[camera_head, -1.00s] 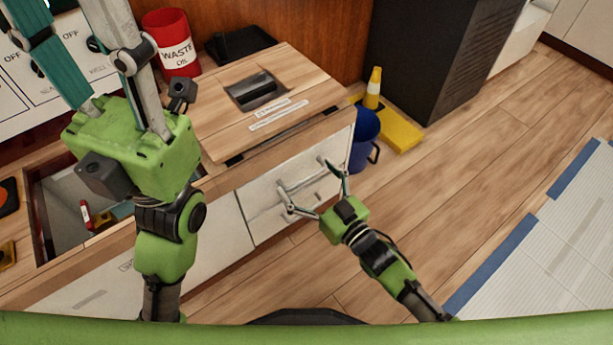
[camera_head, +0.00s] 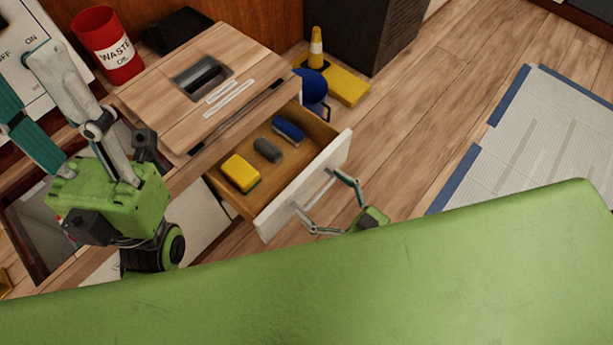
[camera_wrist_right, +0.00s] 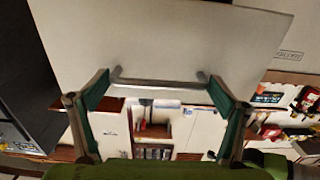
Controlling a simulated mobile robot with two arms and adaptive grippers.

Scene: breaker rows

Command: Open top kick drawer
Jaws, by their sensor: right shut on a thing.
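The top drawer (camera_head: 318,180) of the wooden cabinet is pulled out, with a white front and a wooden inside. Its bar handle (camera_head: 316,189) is on the outer face and also crosses the wrist view (camera_wrist_right: 160,84). Inside the drawer lie a yellow sponge (camera_head: 240,173), a dark grey item (camera_head: 267,150) and a blue brush-like item (camera_head: 288,128). My left gripper (camera_head: 20,88) is at the far left above the counter, its fingers apart and empty; its tips are near the picture edge.
A wooden lid with a recessed handle (camera_head: 202,77) tops the cabinet. A red waste can (camera_head: 107,45) stands behind it. A blue bucket (camera_head: 312,88) and a yellow-based cone (camera_head: 345,88) are on the floor beyond the drawer. The floor to the right is clear up to a striped mat (camera_head: 530,140).

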